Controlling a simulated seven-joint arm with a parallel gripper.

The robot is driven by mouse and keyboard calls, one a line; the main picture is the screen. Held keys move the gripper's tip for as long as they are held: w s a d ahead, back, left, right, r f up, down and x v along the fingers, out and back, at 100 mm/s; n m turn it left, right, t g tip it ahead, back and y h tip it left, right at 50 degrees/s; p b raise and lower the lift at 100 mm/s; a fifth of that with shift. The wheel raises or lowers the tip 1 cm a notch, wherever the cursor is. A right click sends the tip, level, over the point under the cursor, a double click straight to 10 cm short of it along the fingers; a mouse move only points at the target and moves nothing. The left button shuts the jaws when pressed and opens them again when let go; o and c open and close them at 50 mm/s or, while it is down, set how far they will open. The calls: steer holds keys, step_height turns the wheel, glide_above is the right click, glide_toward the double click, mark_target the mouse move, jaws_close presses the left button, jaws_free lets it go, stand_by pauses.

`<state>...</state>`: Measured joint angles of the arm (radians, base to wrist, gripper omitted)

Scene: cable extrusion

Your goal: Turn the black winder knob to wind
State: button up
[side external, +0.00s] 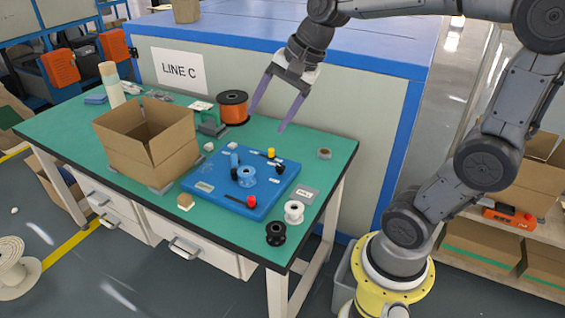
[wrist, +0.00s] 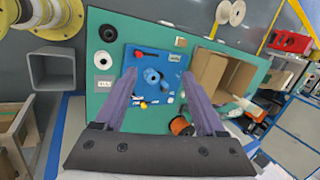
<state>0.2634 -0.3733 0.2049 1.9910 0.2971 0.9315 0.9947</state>
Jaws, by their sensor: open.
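A blue winder board (side external: 217,197) lies on the green table, with a blue spool (side external: 246,176) near its middle. The black winder knob (side external: 280,168) stands toward the board's right edge. A yellow knob (side external: 270,153) is behind it and a red button (side external: 251,202) is at the front. My gripper (side external: 267,120) is open and empty, high above the back of the board, with its fingers pointing down. In the wrist view the blue spool (wrist: 152,76) shows between my fingers (wrist: 160,74). I cannot clearly make out the black knob there; the left finger may cover it.
An open cardboard box (side external: 150,150) stands left of the board, and an orange spool (side external: 233,107) stands behind it. A white spool (side external: 293,212) and a black spool (side external: 275,234) sit near the table's right front. The table's right back is mostly clear.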

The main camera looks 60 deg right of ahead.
steer(key=w+d+f+m, duration=0.4)
steer(key=w+d+m, duration=0.2)
steer(key=d, duration=0.2)
steer(key=m+g+y, duration=0.1)
steer(key=m, duration=0.4)
glide_above(280, 166)
steer(key=s, duration=0.2)
step_height(280, 166, down, 9)
steer(key=s+d+f+m, duration=0.2)
steer(key=s+d+f, duration=0.1)
steer(key=d+f, duration=0.1)
steer(key=shift+n+g, duration=0.3)
steer(key=x, duration=1.4)
steer(key=shift+a, duration=0.35)
jaws_close()
